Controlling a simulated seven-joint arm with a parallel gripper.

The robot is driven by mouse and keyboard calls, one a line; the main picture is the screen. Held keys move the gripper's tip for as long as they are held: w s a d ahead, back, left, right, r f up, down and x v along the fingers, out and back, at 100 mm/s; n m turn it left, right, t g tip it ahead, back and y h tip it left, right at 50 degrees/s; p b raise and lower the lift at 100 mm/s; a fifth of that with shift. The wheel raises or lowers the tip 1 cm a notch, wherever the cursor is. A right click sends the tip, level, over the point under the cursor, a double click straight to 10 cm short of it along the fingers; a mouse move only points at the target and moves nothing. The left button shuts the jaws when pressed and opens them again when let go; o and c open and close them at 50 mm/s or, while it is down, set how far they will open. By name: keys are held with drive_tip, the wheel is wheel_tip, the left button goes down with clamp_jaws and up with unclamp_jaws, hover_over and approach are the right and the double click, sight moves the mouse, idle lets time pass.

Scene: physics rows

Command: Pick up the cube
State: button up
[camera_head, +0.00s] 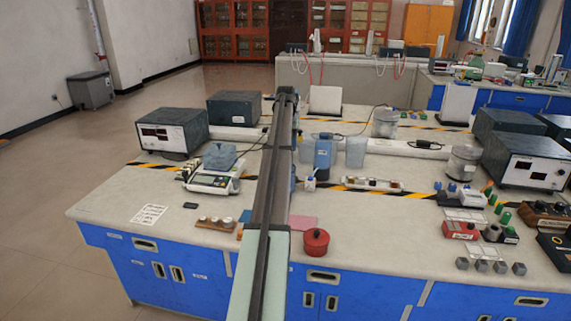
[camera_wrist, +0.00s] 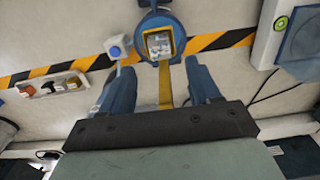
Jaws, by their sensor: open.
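Several small grey cubes (camera_head: 481,265) sit in a row on the bench near its front right edge in the head view. Which cube is the task's one I cannot tell, and none of these grey cubes shows in the wrist view. My gripper (camera_wrist: 160,68) is open, with its two blue fingers apart and no cube between them. It points at the bench around a blue container (camera_wrist: 160,20) and a black-and-yellow tape line (camera_wrist: 222,40). In the head view my arm hides part of the bench, and the fingers are not clearly visible.
A red pot (camera_head: 316,242) stands near the front edge. A blue jug (camera_head: 323,156) and clear beakers stand right of my arm. A scale (camera_head: 212,181) is left of it. Instrument boxes (camera_head: 525,160) stand at the right. The front middle-right bench top is mostly clear.

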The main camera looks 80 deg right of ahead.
drive_tip(key=shift+a+f, duration=0.15)
drive_tip(key=shift+f, duration=1.25)
drive_tip(key=shift+a+f, duration=0.1)
drive_tip(key=shift+f, duration=1.3)
clamp_jaws()
drive_tip(key=shift+r, duration=0.1)
